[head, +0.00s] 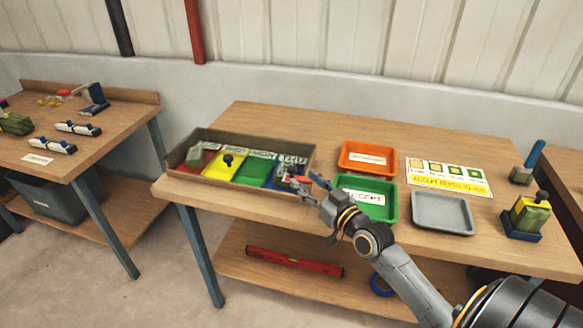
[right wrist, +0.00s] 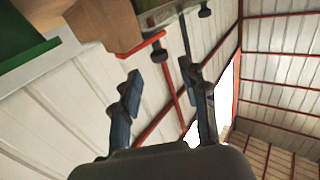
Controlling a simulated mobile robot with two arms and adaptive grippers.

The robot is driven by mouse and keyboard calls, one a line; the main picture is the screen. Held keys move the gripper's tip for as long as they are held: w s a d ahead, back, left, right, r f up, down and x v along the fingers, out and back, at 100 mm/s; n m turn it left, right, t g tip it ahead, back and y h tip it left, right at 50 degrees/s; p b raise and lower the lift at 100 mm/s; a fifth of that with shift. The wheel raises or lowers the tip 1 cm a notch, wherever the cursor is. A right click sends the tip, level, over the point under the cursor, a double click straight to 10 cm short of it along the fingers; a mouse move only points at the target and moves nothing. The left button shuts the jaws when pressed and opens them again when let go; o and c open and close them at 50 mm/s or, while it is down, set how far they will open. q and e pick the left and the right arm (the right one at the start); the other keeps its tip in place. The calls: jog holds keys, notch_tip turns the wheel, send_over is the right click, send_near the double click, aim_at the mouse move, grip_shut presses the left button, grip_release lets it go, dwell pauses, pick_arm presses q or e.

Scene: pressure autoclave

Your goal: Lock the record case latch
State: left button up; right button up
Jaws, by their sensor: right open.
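A brown open-topped case (head: 180,178) sits at the left of the middle table, with red, yellow, green and blue sections inside. I cannot tell whether it is the record case. A small red part (head: 302,179) shows at its front right corner; I cannot tell whether it is the latch. My right gripper (head: 306,186) is beside that corner, its fingers apart and nothing between them. In the right wrist view the open fingers (right wrist: 160,76) point toward a red-orange strip (right wrist: 143,45) and dark knobs (right wrist: 159,56). My left gripper is out of view.
An orange tray (head: 345,168), a green ACCEPT tray (head: 392,205) and a grey tray (head: 443,230) stand right of the case. A red level (head: 295,262) lies on the lower shelf. A second table (head: 105,130) is at left.

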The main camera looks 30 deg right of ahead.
aim_at(294, 171)
jog(key=w, duration=0.7)
jog(key=shift+a, duration=0.1)
jog(key=shift+p, duration=0.35)
grip_shut()
